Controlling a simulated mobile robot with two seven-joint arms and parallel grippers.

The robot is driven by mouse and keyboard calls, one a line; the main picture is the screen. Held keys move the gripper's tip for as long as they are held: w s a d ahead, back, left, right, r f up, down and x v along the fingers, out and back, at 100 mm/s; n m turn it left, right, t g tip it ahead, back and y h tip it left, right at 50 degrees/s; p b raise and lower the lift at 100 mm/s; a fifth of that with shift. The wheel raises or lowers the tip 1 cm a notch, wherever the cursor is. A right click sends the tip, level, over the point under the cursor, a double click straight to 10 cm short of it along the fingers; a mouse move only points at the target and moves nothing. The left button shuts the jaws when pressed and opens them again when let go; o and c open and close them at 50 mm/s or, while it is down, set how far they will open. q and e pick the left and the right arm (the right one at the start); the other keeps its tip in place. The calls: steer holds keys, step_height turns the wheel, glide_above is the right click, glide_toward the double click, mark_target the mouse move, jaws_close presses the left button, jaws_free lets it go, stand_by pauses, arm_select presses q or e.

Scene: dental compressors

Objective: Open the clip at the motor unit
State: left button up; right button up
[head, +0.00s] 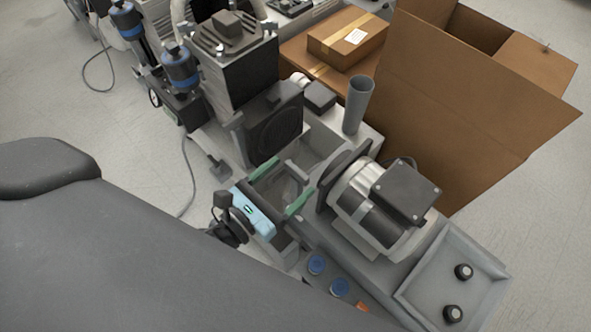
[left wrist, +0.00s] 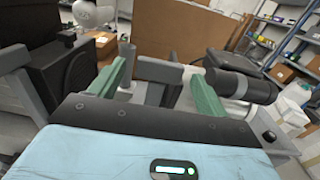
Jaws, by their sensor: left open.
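The motor unit (head: 370,210) is a silver cylinder with a black box on top, right of centre in the head view. It also shows at the right in the left wrist view (left wrist: 240,87). A grey bracket-like part, apparently the clip (left wrist: 172,82), stands beside it, between my finger tips in the left wrist view. My left gripper (head: 296,175) has a light blue body and green fingers. It is open, its fingers spread around the clip area over the grey trough. Contact with the clip cannot be told. My right gripper is not in view.
A black finned block (head: 272,125) stands left of the trough, and a grey upright tube (head: 357,104) behind it. A grey tray (head: 455,270) with black knobs lies at the right. A large open cardboard box (head: 460,100) stands behind. Blue caps (head: 317,264) sit at the front.

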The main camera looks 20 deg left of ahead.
arm_select(q)
steer(key=b+v, duration=0.1)
steer(key=v, duration=0.3)
steer(key=shift+s+a+b, duration=0.1)
steer(key=shift+s+b, duration=0.15)
steer(key=shift+b, duration=0.05)
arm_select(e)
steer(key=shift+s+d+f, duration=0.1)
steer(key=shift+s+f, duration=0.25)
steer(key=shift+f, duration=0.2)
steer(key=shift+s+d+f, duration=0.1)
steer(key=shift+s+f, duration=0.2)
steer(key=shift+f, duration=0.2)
